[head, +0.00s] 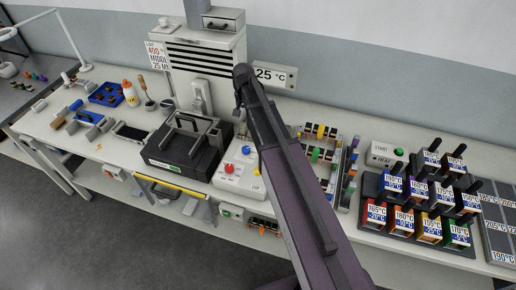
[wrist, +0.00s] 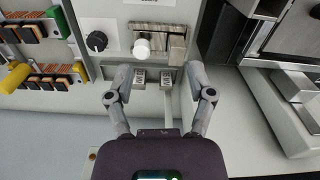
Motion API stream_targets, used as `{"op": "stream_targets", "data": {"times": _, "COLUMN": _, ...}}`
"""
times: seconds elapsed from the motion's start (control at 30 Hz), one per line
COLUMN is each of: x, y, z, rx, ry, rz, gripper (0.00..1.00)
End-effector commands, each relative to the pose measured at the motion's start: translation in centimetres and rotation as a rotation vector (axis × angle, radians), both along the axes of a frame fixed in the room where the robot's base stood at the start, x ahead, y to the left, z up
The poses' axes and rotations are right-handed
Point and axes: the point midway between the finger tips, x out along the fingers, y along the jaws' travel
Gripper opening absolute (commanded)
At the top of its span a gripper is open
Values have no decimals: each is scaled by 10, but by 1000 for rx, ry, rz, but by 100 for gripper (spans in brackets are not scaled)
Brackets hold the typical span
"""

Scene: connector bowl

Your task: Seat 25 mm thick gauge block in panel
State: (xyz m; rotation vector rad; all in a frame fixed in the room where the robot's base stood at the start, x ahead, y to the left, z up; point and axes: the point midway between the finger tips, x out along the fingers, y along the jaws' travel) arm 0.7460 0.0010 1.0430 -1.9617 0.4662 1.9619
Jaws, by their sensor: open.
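In the wrist view, my gripper (wrist: 160,70) is open, its two fingers spread with nothing held between them. Between and just beyond the fingertips is a pale panel (wrist: 115,66) with two small grey labelled parts side by side. Farther up the panel are a black knob (wrist: 96,41), a white knob (wrist: 141,47) and several brushed-metal blocks (wrist: 177,52) close together. I cannot tell which block is the 25 mm one. In the head view, my arm covers much of this area and the fingers are not clear.
A black press-like fixture (head: 181,156) stands left of my arm, next to a control box (head: 236,180) with red and blue knobs. A tall grey cabinet (head: 205,55) stands behind.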

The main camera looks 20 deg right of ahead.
Motion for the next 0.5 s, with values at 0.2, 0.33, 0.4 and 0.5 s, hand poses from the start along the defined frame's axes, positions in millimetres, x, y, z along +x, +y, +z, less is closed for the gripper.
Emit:
{"op": "stream_targets", "data": {"times": 0.2, "x": -95, "y": 0, "z": 0, "rx": -1, "ry": 0, "rz": 181, "gripper": 70}}
{"op": "stream_targets", "data": {"times": 0.33, "x": -144, "y": 0, "z": 0, "rx": -1, "ry": 0, "rz": 292, "gripper": 70}}
{"op": "stream_targets", "data": {"times": 0.4, "x": -165, "y": 0, "z": 0, "rx": -1, "ry": 0, "rz": 345, "gripper": 70}}
{"op": "stream_targets", "data": {"times": 0.5, "x": -189, "y": -1, "z": 0, "rx": -1, "ry": 0, "rz": 405, "gripper": 70}}
